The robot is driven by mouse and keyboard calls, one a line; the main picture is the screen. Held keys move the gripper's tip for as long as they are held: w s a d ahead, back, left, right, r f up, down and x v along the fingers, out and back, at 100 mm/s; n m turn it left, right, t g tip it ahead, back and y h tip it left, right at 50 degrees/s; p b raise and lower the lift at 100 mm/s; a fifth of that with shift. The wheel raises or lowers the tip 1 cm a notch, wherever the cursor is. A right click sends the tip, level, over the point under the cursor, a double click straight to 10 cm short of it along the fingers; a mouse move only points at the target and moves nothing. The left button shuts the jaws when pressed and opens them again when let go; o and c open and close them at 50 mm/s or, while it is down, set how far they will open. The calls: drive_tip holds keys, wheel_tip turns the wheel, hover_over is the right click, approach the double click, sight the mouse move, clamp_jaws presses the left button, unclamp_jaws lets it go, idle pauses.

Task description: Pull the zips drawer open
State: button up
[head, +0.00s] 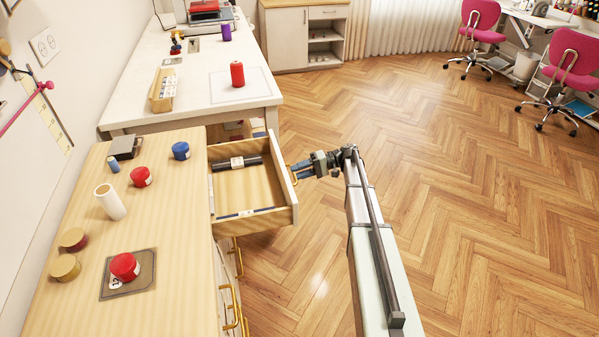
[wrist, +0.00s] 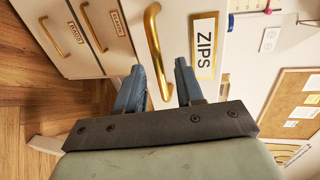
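The zips drawer (head: 252,197) stands pulled out from the wooden cabinet, so its inside shows in the head view. A dark roll with a pale label (head: 237,163) lies inside it. The drawer's white front bears a ZIPS label (wrist: 205,46) and a brass bar handle (wrist: 154,42), also seen in the head view (head: 293,171). My gripper (head: 303,171) is at this handle. In the wrist view the fingers (wrist: 160,80) are apart, one on each side of the handle's lower end, with gaps visible beside the bar.
The cabinet top (head: 165,275) holds several spools, a white roll (head: 110,202) and a dark mat (head: 129,287). Other closed drawers with brass handles (head: 230,306) lie along the same cabinet. A white table (head: 225,90) stands beyond. The wooden floor (head: 450,200) to the right is clear.

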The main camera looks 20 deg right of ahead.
drive_tip(key=shift+d, duration=0.1)
drive_tip(key=v, duration=0.7)
drive_tip(key=shift+d, duration=0.15)
idle(0.4)
